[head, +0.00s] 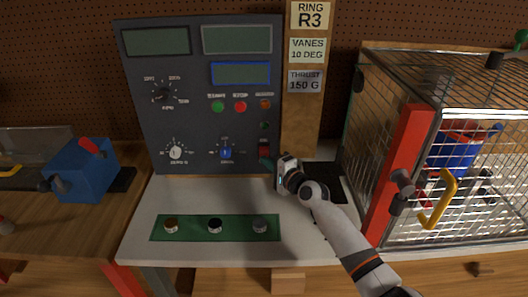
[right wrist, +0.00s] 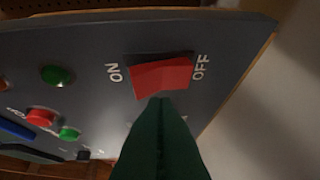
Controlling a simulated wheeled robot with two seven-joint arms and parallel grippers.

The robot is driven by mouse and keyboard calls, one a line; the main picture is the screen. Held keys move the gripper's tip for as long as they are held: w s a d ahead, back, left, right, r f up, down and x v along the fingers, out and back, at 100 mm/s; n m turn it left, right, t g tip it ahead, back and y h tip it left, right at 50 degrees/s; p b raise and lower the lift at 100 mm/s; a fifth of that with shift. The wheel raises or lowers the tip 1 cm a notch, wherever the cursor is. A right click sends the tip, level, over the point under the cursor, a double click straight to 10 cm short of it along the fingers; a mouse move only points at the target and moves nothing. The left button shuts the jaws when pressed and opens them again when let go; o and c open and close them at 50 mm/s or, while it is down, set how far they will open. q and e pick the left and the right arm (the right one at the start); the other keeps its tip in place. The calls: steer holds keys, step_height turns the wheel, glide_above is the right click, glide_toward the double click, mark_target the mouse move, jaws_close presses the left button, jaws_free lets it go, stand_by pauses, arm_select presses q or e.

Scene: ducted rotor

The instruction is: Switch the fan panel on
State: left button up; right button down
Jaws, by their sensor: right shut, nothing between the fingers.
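The fan panel (head: 198,120) is a dark grey upright board with blank screens, dials and buttons. Its red rocker switch (right wrist: 162,76) shows large in the right wrist view, with ON printed at its left and OFF at its right. In the head view the switch (head: 264,150) is at the panel's lower right. My right gripper (head: 266,163) is shut and empty, its green fingertips just below the switch. In the right wrist view the fingertips (right wrist: 160,102) overlap the switch's lower edge; I cannot tell if they touch. My left gripper is out of view.
A wire cage (head: 455,180) with a red post and yellow handle stands at the right. A blue vise (head: 82,172) is at the left. A green strip (head: 190,228) with three knobs lies on the white bench (head: 140,228). A wooden post (head: 298,125) carries labels.

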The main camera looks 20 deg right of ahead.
steer(key=shift+w, duration=0.15)
stand_by(0.4)
steer(key=shift+w+d+r, duration=0.1)
steer(key=shift+w+r, duration=0.1)
steer(key=shift+w, duration=0.05)
steer(key=shift+w+d+r+b, duration=0.1)
steer(key=shift+w+r+b, duration=0.1)
steer(key=shift+w+b, duration=0.2)
stand_by(0.7)
steer(key=shift+s, duration=0.2)
steer(key=shift+s+a+f+p, duration=0.2)
steer(key=shift+s+f+p, duration=0.2)
steer(key=shift+s, duration=0.25)
steer(key=s, duration=0.1)
steer(key=s+a+f+p, duration=0.1)
steer(key=s, duration=0.1)
steer(key=s+f, duration=0.1)
steer(key=shift+s+a, duration=0.15)
steer(key=shift+s, duration=0.05)
stand_by(0.3)
